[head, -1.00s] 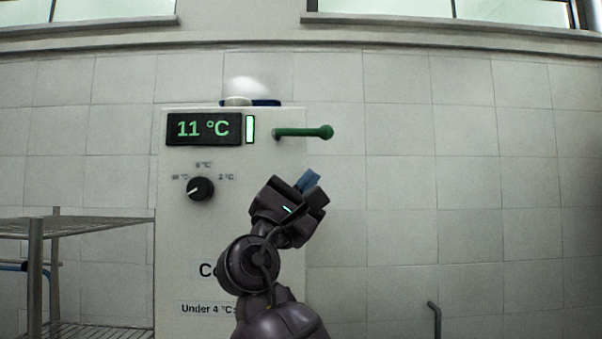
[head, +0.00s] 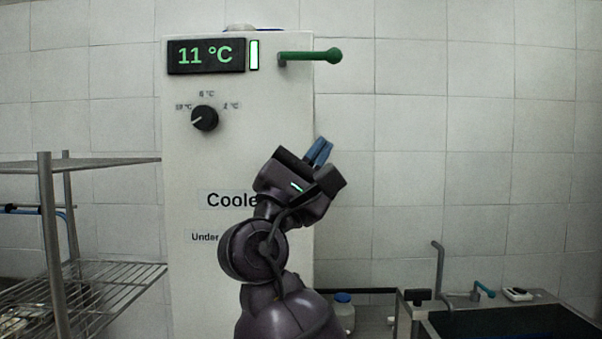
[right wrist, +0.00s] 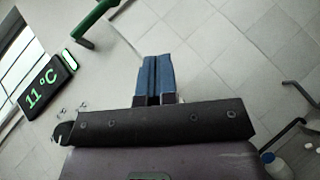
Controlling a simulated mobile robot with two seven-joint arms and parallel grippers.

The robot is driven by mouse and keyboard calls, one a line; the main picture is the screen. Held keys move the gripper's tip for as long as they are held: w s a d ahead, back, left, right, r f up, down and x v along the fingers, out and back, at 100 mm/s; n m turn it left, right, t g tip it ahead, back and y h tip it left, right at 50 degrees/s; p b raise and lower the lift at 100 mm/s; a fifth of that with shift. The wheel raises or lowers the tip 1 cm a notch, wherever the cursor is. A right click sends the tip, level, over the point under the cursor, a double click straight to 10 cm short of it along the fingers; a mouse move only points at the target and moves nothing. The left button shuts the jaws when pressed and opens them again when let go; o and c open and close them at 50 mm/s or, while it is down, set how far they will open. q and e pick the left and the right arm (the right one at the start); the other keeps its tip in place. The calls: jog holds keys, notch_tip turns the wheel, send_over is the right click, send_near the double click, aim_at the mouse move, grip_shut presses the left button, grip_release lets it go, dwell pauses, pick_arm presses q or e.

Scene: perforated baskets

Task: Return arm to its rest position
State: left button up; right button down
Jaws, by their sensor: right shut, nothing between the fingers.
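My right arm rises from the bottom middle of the head view, in front of the white cooler cabinet (head: 240,150). My right gripper (head: 320,150) has blue fingers pointing up and to the right, below the green handle (head: 312,56). In the right wrist view the two blue fingers (right wrist: 156,75) lie side by side, shut, with nothing between them. The cooler's display (head: 206,56) reads 11 °C, and a black dial (head: 204,118) sits below it. My arm hides part of the cooler's printed label. My left gripper is not in view.
A wire shelf rack (head: 85,285) stands at the left. A dark sink (head: 510,322) with a tap (head: 438,265) is at the lower right. A white bottle with a blue cap (head: 343,312) stands right of my arm. The tiled wall behind is bare.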

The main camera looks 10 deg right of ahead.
jog(key=shift+f, duration=0.1)
jog(key=d+f+m+g+y, duration=0.1)
jog(key=d+f+y, duration=0.3)
jog(key=f, duration=0.7)
jog(key=d+f+m+g+y, duration=0.1)
jog(key=d+f+y, duration=0.3)
jog(key=f, duration=0.7)
jog(key=d+f+m+y, duration=0.25)
jog(key=d+f, duration=0.25)
jog(key=f, duration=0.6)
jog(key=s+d+f+m+g+y, duration=0.2)
jog(key=s+f+g+y, duration=0.1)
jog(key=s+f, duration=0.4)
jog(key=s+d+f+m+g+y, duration=0.15)
jog(key=s+f, duration=0.25)
jog(key=f, duration=0.6)
jog(key=s+a+f+m+g+y, duration=0.1)
jog(key=s+f+m+g+y, duration=0.25)
jog(key=s, duration=0.65)
jog(key=s+a+f+m+g+y, duration=0.1)
jog(key=s+f+m+g+y, duration=0.15)
jog(key=s+f, duration=0.45)
jog(key=w+f+t, duration=0.6)
jog(key=f+t, duration=0.2)
